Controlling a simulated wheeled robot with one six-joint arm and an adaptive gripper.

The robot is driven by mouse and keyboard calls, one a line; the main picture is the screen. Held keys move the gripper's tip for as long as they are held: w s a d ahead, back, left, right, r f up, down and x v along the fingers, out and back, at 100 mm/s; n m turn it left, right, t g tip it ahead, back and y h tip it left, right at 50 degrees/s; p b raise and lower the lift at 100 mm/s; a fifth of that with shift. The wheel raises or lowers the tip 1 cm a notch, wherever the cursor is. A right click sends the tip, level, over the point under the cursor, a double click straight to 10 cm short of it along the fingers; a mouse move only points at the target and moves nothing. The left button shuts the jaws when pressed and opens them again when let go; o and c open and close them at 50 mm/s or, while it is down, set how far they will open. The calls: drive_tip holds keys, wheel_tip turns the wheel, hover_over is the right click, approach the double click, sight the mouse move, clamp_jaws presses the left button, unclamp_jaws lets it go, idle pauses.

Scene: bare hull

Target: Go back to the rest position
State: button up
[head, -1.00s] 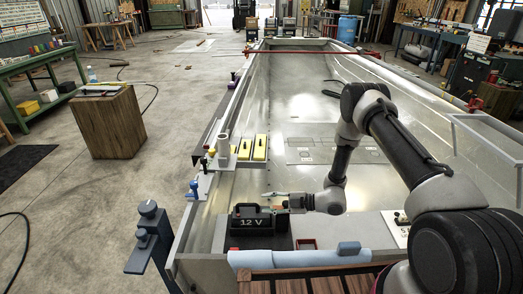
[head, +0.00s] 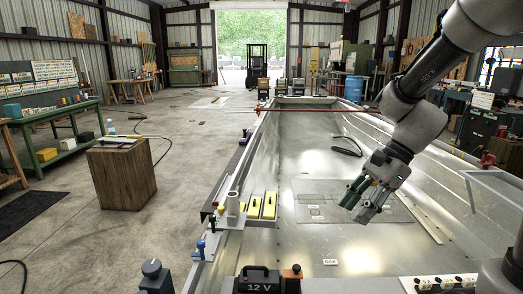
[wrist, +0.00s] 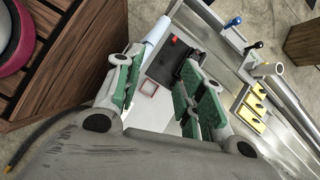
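My gripper (head: 360,199) hangs in the air above the bare metal hull floor (head: 345,240), pointing down and left. In the wrist view its green-padded fingers (wrist: 160,92) stand apart with nothing held between them, so it is open. My arm comes down from the upper right of the head view. The black 12 V battery (head: 258,284) is at the bottom of the head view, partly cut off, well clear of the gripper.
Yellow blocks (head: 262,206) and a grey upright tube (head: 233,203) sit along the hull's left side. A red bar (head: 320,110) crosses the hull farther back. A power strip (head: 440,283) lies at lower right. A wooden block (head: 122,178) stands on the floor left.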

drive_tip(key=s+d+r+n+t+h, duration=0.2)
drive_tip(key=s+d+r+n+h, duration=0.1)
drive_tip(key=s+d+n, duration=0.3)
drive_tip(key=s+d+r+n+t+h, duration=0.3)
drive_tip(key=s+d+r+n, duration=0.2)
drive_tip(key=d+n, duration=0.3)
drive_tip(key=shift+s+r+t, duration=0.25)
drive_tip(key=shift+s+t, duration=0.05)
drive_tip(key=shift+s, duration=0.2)
